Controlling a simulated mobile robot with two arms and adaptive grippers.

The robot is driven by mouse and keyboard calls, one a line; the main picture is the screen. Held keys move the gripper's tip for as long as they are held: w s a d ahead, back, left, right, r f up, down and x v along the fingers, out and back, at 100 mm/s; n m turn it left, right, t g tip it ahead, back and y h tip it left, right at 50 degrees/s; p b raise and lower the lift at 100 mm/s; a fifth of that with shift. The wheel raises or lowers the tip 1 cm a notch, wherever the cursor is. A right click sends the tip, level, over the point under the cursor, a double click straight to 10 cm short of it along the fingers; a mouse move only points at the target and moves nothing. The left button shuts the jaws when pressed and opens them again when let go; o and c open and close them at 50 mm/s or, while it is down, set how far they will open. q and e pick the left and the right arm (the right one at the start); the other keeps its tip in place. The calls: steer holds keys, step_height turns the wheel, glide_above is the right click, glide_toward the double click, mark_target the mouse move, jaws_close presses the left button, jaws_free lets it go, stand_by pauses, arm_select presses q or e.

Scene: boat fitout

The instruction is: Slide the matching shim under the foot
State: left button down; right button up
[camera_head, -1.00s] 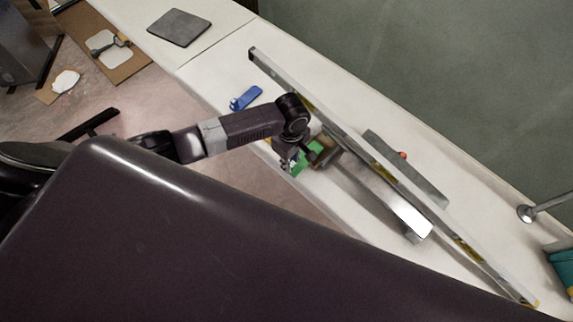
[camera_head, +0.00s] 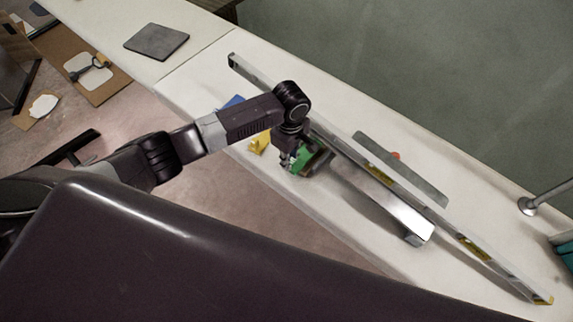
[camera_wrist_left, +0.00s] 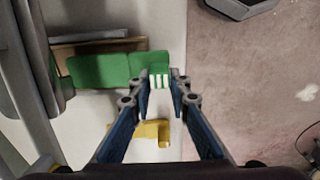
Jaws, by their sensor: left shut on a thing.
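My left gripper (camera_head: 287,162) is shut on the green shim (camera_head: 303,156), low over the white bench. In the left wrist view the green shim (camera_wrist_left: 98,71) reaches leftward from between the fingertips (camera_wrist_left: 161,76), with white stripes at its near end. It lies close beside a brown block (camera_wrist_left: 100,46); whether any of it is under a foot is hidden. A metal rail (camera_head: 385,205) has a grey foot (camera_head: 416,240) at its right end; its left end is partly hidden by my gripper. A yellow shim (camera_head: 260,142) and a blue shim (camera_head: 233,102) lie nearby. My right gripper is not in view.
A long spirit level (camera_head: 380,168) runs diagonally along the bench behind the rail. A flat grey strip (camera_head: 415,175) lies beyond it, with a small red thing. A dark square pad (camera_head: 157,41) is at the far left. The bench edge is close to my gripper.

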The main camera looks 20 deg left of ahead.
arm_select(q)
steer(key=shift+w+d+f+b, duration=0.1)
steer(key=shift+w+d+b, duration=0.1)
steer(key=shift+w+b, duration=0.25)
steer(key=shift+w+d, duration=0.25)
steer(key=shift+w, duration=0.5)
steer(key=c, duration=1.7)
jaws_free()
steer(key=shift+c, duration=0.2)
